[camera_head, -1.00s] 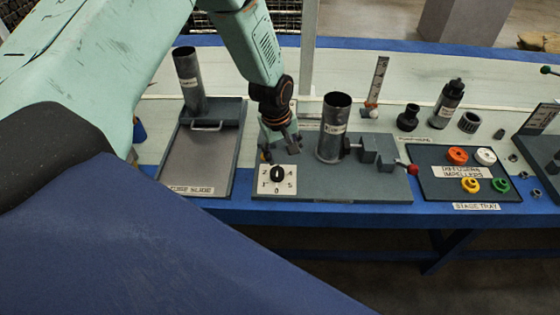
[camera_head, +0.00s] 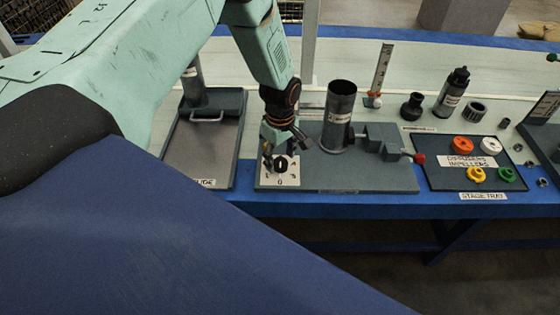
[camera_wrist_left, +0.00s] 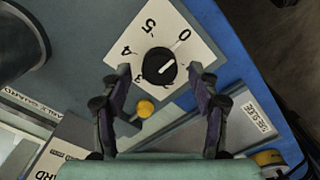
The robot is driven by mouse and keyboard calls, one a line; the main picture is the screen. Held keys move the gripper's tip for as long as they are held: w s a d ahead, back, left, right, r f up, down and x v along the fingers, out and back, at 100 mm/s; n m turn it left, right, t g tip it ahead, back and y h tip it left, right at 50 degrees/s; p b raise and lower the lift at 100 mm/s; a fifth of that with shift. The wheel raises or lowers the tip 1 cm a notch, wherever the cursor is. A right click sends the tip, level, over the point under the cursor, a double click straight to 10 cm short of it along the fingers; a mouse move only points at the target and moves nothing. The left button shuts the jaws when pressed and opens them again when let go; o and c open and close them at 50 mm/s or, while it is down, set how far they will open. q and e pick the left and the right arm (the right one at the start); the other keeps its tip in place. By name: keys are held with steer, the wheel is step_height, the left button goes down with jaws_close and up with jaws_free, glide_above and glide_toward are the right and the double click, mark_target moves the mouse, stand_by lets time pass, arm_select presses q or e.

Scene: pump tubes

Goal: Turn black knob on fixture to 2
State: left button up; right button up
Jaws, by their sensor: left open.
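The black knob (camera_head: 281,163) stands on a white numbered dial plate (camera_head: 283,181) at the front left of the grey fixture (camera_head: 360,180). In the left wrist view the knob (camera_wrist_left: 159,66) has a white pointer line that points toward the 0. The numerals 5, 4 and a partly covered 3 also show on the dial plate (camera_wrist_left: 150,38); I cannot see the 2. My left gripper (camera_wrist_left: 160,70) is open, with one fingertip on each side of the knob and gaps between. In the head view my left gripper (camera_head: 279,154) is just above and behind the knob. My right gripper is not in view.
A grey upright tube (camera_head: 339,120) and a block with a red-tipped handle (camera_head: 418,159) stand on the fixture. A guide tray (camera_head: 205,150) lies left, a stage tray (camera_head: 430,180) with coloured rings right. A yellow-orange round part (camera_wrist_left: 145,108) lies near the left finger.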

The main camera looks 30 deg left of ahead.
arm_select(q)
steer(key=shift+d+f, duration=0.1)
steer(key=shift+f, duration=0.5)
steer(key=c, duration=1.2)
